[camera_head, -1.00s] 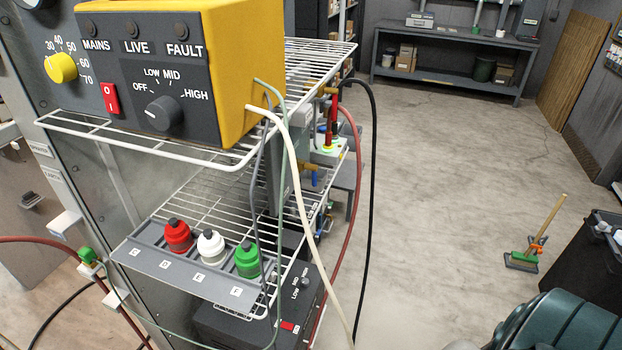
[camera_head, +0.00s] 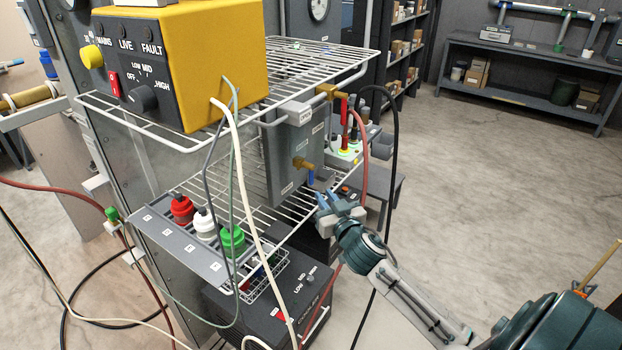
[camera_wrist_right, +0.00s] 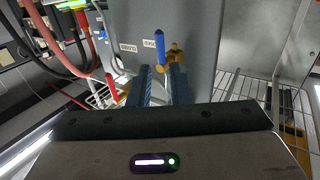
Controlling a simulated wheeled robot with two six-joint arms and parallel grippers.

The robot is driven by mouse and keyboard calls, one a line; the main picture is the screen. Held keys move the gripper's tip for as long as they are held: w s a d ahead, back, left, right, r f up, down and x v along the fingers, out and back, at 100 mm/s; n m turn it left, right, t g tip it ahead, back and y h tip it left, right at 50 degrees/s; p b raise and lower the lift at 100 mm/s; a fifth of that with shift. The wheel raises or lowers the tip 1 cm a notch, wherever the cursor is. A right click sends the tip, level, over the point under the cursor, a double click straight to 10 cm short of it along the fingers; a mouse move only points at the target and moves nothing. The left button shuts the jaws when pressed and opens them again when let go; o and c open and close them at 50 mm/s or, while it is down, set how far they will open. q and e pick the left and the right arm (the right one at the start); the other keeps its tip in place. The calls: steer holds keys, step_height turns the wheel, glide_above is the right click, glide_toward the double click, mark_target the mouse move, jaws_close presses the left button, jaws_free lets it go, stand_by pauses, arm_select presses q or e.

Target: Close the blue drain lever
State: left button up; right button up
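The blue drain lever (camera_head: 311,177) hangs down from a brass valve (camera_head: 303,163) on the lower front of a grey tank (camera_head: 285,150). In the right wrist view, the blue lever (camera_wrist_right: 160,40) lies just beyond the fingertips, beside the brass valve (camera_wrist_right: 176,58). My right gripper (camera_head: 328,200) is below and slightly right of the lever. In the right wrist view, my right gripper (camera_wrist_right: 163,75) is open, with an empty gap between its fingers. It appears apart from the lever. My left gripper is not in view.
A wire shelf (camera_head: 350,172) surrounds the tank. A black hose (camera_head: 393,120) and a red hose (camera_head: 364,175) hang close to the right gripper. A yellow control box (camera_head: 220,60) stands on the upper shelf. Red, white and green-capped bottles (camera_head: 232,240) sit at left. Floor at right is clear.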

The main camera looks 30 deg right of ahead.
mark_target(312, 179)
steer(key=w+p, duration=0.1)
steer(key=w, duration=0.2)
steer(key=w+d+p, duration=0.1)
steer(key=w, duration=0.1)
steer(key=w+p, duration=0.1)
steer(key=w, duration=0.2)
steer(key=shift+w+d+p, duration=0.3)
steer(key=shift+d, duration=0.05)
steer(key=shift+w+d+f, duration=0.1)
steer(key=shift+w, duration=0.6)
steer(key=shift+c, duration=0.2)
jaws_close()
